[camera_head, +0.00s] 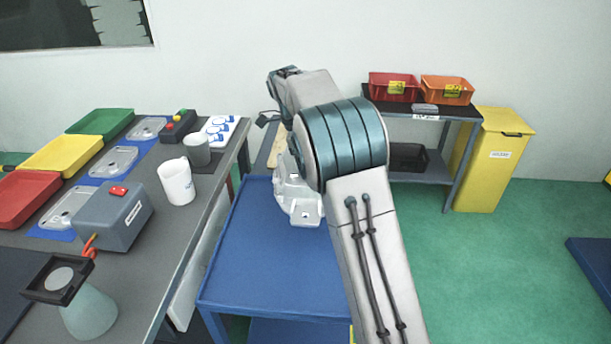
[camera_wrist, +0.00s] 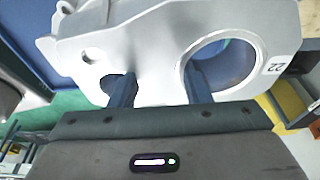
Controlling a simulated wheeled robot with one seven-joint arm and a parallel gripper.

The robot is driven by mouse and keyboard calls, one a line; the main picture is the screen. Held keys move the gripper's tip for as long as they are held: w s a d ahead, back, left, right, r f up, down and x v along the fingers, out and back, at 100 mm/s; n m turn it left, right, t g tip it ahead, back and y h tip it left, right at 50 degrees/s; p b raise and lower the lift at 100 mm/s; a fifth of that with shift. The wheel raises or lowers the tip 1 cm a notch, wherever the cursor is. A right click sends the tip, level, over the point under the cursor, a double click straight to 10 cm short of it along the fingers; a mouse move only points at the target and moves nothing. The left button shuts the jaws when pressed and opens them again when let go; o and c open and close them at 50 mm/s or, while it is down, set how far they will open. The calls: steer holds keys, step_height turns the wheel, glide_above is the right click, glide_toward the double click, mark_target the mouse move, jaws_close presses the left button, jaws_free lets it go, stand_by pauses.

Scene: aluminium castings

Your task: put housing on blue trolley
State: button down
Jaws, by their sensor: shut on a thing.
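The housing (camera_wrist: 150,45) is a light grey aluminium casting with a large round bore and a label reading 22. In the wrist view my gripper (camera_wrist: 160,88) is shut on it, with the two blue-grey fingers against the casting. In the head view the housing (camera_head: 299,199) shows beside my arm, over the far part of the blue trolley (camera_head: 270,262). My arm hides part of it and my gripper there. I cannot tell whether the housing touches the trolley top. The near part of the trolley top is bare.
Behind stand a shelf with a red bin (camera_head: 393,87) and an orange bin (camera_head: 447,90), and a yellow cabinet (camera_head: 492,165).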

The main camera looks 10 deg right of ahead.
mark_target(291, 192)
steer(key=s+a+f, duration=0.1)
steer(key=s+f, duration=0.1)
steer(key=s, duration=0.1)
steer(key=s+a+f, duration=0.1)
steer(key=s+a, duration=0.1)
steer(key=s+a+f, duration=0.1)
steer(key=s+f, duration=0.1)
steer(key=s, duration=0.1)
steer(key=shift+s+a+f, duration=0.2)
steer(key=shift+s+f, duration=0.15)
steer(key=shift+f, duration=2)
steer(key=c, duration=0.8)
jaws_free()
steer(key=shift+f, duration=0.1)
steer(key=shift+o, duration=0.2)
